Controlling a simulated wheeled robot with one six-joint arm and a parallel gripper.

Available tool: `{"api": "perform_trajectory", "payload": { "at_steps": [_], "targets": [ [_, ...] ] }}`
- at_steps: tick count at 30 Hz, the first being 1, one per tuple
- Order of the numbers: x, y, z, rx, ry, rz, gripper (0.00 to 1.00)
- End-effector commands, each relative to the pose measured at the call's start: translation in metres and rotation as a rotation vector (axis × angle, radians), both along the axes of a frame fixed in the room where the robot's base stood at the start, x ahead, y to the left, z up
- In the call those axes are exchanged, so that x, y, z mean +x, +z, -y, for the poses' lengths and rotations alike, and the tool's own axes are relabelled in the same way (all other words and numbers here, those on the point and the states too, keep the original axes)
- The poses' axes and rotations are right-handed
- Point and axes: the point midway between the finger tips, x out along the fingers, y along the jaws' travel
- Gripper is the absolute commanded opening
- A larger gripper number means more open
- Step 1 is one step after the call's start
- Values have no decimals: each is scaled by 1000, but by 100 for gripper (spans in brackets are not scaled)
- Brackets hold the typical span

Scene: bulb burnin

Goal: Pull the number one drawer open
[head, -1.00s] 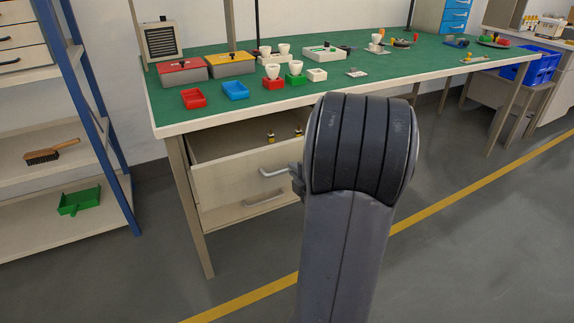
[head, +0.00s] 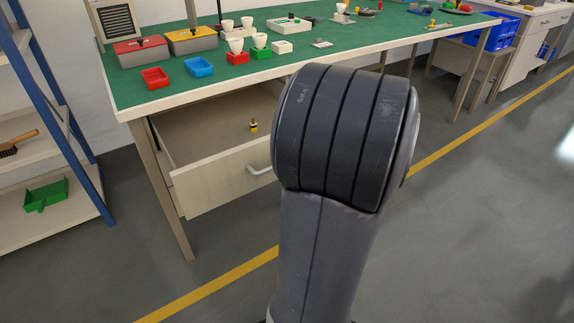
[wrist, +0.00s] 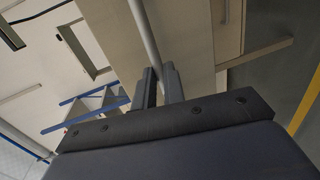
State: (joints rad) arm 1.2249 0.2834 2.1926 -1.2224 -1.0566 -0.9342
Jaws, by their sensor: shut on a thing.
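The top drawer under the green-topped bench stands well open, its pale wooden front (head: 215,184) pulled out past the bench edge. No number is readable on it. A grey bar handle (head: 259,170) sticks out from that front, its right end hidden behind my arm. In the wrist view the handle (wrist: 143,32) runs down between the two fingers of my gripper (wrist: 159,86), which is shut on it. My arm hides the gripper in the head view. A small yellow and dark piece (head: 253,126) stands inside the drawer.
The green bench top (head: 240,75) holds red and blue trays, white cups and boxes. A blue-posted shelf (head: 62,100) with a green dustpan (head: 45,194) stands at the left. Grey floor with a yellow line (head: 205,287) lies clear in front of the drawer.

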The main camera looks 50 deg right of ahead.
Motion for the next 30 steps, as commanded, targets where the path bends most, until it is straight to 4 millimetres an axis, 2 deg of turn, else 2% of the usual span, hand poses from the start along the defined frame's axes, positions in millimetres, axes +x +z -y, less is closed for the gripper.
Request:
{"api": "perform_trajectory", "payload": {
  "at_steps": [2, 3, 10, 20, 23, 30],
  "targets": [
    [0, -1, 0, 1, 0, -2, 0],
    [0, -1, 0, 1, 0, -2, 14],
    [0, 0, 0, 0, 0, -1, 32],
    [-3, 1, 0, 0, -2, 0, 32],
    [-12, 4, -1, -1, -4, 1, 32],
    [-45, 11, -9, 0, -7, 0, 32]
  ]
}}
